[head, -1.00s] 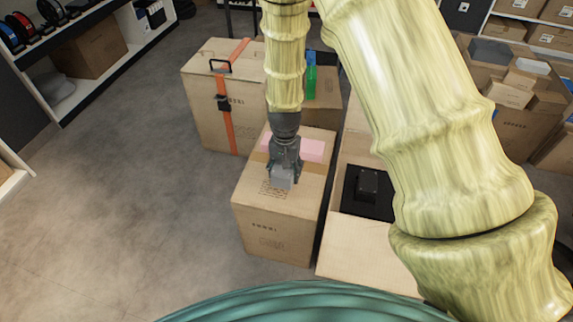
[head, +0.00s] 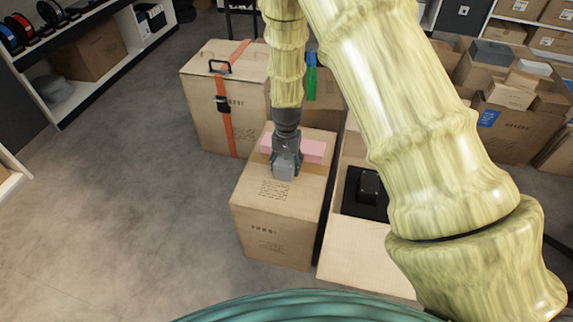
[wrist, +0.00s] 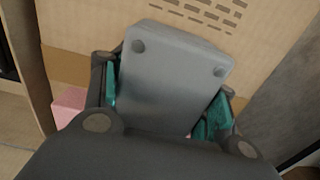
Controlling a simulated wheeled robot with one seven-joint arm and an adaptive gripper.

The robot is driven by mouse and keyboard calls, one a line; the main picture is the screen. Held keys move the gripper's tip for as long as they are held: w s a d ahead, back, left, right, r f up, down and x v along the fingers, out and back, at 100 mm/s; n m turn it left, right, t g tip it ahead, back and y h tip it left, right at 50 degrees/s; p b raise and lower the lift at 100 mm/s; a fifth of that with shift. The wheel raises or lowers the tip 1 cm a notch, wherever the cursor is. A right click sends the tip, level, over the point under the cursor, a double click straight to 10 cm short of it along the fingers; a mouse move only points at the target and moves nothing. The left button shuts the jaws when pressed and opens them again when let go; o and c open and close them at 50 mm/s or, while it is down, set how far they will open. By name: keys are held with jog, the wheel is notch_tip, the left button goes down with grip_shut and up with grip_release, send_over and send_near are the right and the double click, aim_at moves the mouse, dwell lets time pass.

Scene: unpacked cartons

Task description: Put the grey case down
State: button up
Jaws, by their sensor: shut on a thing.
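The grey case (head: 284,170) is a small, plain grey block held in my gripper (head: 286,160) over the top of a cardboard carton (head: 262,226). In the wrist view the case (wrist: 172,75) fills the space between the teal-padded fingers of my gripper (wrist: 165,108), which are shut on its two sides. The carton top (wrist: 270,30) with printed marks shows beyond it. I cannot tell whether the case touches the carton top.
A pink block (head: 310,149) lies on the same carton, behind the gripper. A strapped carton (head: 200,110) stands behind left. To the right, an open carton (head: 352,246) holds a black item (head: 368,186). Clear floor (head: 120,190) lies to the left.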

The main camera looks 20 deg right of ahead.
jog(key=o, duration=0.7)
jog(key=shift+f, duration=0.1)
jog(key=o, duration=0.4)
jog(key=shift+c, duration=0.2)
